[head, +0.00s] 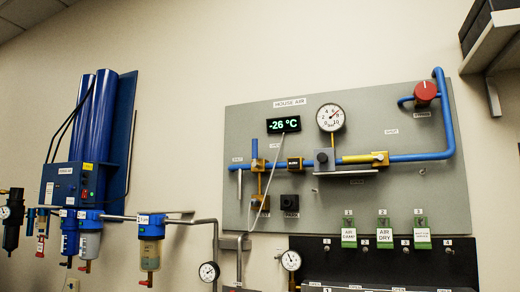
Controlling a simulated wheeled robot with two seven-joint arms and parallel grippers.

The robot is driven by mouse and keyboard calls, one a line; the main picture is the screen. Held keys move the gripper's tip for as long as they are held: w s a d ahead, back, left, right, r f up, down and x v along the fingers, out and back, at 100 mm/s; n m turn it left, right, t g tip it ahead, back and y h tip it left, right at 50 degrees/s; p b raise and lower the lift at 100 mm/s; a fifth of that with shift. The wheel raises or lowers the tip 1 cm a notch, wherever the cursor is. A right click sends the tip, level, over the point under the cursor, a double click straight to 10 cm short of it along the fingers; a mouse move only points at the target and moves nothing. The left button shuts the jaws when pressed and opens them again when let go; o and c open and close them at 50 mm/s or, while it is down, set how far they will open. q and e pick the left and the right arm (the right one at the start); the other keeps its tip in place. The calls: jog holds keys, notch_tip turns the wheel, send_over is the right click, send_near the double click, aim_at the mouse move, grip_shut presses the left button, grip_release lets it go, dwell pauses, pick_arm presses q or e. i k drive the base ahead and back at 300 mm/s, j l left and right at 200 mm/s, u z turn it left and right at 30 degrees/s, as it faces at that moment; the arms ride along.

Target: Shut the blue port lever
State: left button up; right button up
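A blue lever (254,148) stands upright on a small brass valve (257,165) at the left part of the grey "HOUSE AIR" panel (420,175). The valve sits at the blue horizontal pipe (425,156), and a thin yellowish tube runs down below it. The lever is in line with that tube and across the blue pipe. The labels beside it are too small to read. Neither of my grippers shows in the head view.
A yellow lever (356,159) lies along the pipe farther right. A red knob (425,91), a round gauge (330,117) and a "-26 °C" display (283,125) are on the panel. Blue filter columns (102,130) stand left. A shelf (492,45) juts out at upper right.

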aim_at(255, 141)
jog(key=i+j, duration=1)
jog(key=j, duration=0.15)
jog(key=z, duration=1.3)
